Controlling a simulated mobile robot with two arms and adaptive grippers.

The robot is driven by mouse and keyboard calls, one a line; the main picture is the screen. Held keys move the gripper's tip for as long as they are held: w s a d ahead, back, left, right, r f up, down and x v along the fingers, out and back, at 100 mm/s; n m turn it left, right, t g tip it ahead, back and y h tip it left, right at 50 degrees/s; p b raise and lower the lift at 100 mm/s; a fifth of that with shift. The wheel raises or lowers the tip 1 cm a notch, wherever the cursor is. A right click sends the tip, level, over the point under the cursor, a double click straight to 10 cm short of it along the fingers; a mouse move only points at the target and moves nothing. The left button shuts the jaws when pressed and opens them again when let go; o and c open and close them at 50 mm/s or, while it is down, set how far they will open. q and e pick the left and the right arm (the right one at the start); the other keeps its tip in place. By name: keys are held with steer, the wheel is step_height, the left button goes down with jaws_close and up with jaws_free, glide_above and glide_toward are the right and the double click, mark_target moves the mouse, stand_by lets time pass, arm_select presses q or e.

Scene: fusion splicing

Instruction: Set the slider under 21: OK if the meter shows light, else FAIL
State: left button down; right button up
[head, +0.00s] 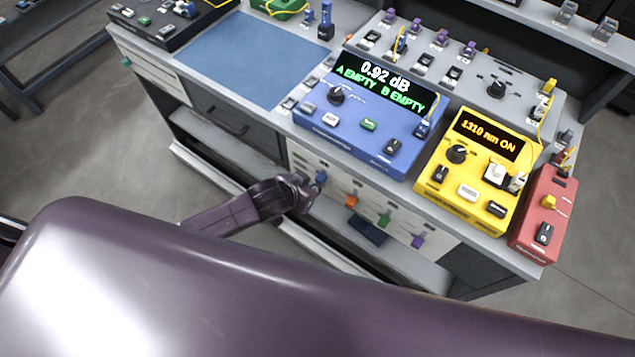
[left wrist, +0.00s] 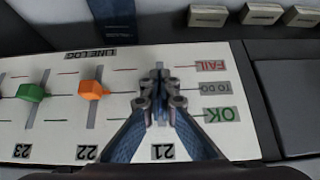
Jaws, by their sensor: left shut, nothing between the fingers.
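The log panel in the left wrist view (left wrist: 60,125) has columns labelled 21, 22 and 23 and rows FAIL, TO DO and OK. My left gripper (left wrist: 158,85) is shut and empty over the 21 column, its fingertips hiding most of the slider there. In the head view my left gripper (head: 304,191) is beside the blue slider knob (head: 320,177); contact cannot be told. The blue device's display (head: 376,83) reads 0.92 dB, A EMPTY, B EMPTY. The yellow device (head: 470,195) reads 1310 nm ON. My right gripper is not in view.
An orange slider (left wrist: 93,90) and a green slider (left wrist: 32,92) stand at 22 and 23, near the TO DO row. A purple slider (head: 418,241) is farther along. A red device (head: 542,215) stands at the bench's right end. The blue mat (head: 243,58) is clear.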

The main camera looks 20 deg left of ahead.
arm_select(q)
steer(key=shift+r, duration=0.25)
steer(key=shift+f, duration=0.2)
steer(key=s+a+f+p, duration=0.1)
steer(key=s+a+p, duration=0.1)
steer(key=s, duration=0.4)
steer(key=shift+s+a+p, duration=0.15)
steer(key=shift+s+p, duration=0.15)
steer(key=shift+p, duration=0.4)
steer(key=shift+f, duration=0.1)
stand_by(0.4)
